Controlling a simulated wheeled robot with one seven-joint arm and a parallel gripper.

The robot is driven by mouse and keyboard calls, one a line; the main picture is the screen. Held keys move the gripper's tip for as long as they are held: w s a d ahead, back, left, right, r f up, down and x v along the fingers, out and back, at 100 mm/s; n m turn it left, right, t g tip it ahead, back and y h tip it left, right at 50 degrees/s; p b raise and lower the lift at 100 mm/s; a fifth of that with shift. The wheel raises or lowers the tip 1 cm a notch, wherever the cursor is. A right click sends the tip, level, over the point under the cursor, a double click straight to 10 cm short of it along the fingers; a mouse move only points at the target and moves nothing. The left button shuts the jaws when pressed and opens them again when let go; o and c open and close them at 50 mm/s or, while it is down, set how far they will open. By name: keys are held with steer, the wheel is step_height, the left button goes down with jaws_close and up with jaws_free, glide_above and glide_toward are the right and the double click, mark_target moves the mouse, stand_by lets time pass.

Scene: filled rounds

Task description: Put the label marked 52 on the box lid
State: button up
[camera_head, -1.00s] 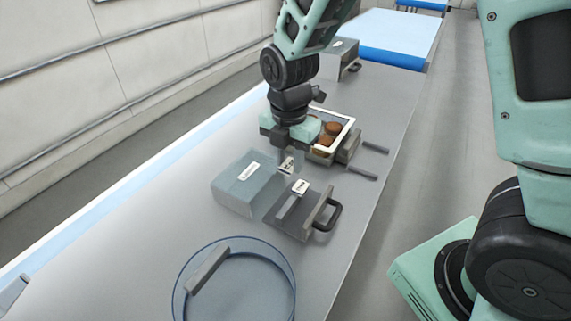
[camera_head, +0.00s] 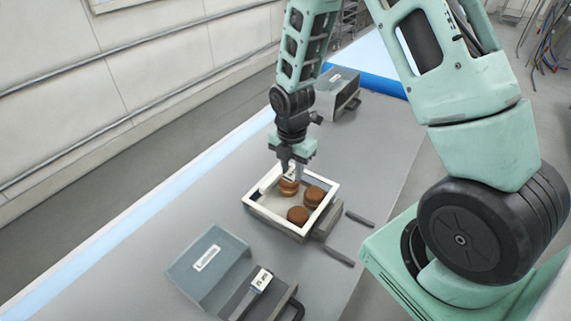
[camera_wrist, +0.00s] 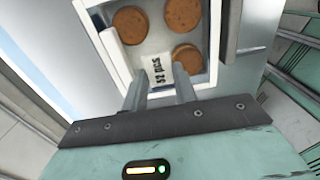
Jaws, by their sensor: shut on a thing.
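My gripper (camera_head: 291,172) is shut on a small white label (camera_wrist: 158,70) with dark print that reads 52 pcs in the wrist view. It holds the label over the far part of a box with a white rim (camera_head: 321,209). Three brown rounds (camera_head: 298,215) show inside the rim. I cannot tell whether a clear lid covers them. A pale strip (camera_wrist: 112,48) lies along one inner side of the rim. The gap between the label and the box is hard to judge.
Two dark bars (camera_head: 338,257) stick out to the right of the box. A grey-blue case (camera_head: 215,277) with a white tag and a dark holder with a white label (camera_head: 261,279) stand nearer. A grey container (camera_head: 337,92) stands farther back. Clear grey table lies to the left.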

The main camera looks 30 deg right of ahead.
mark_target(292, 192)
steer(key=shift+f+b, duration=2.3)
steer(key=shift+f, duration=0.75)
steer(key=shift+f, duration=0.25)
steer(key=o, duration=0.7)
steer(key=shift+o, duration=0.2)
steer(key=o, duration=0.5)
steer(key=shift+c, duration=0.2)
steer(key=shift+r+p, duration=2.65)
steer(key=shift+r, duration=0.95)
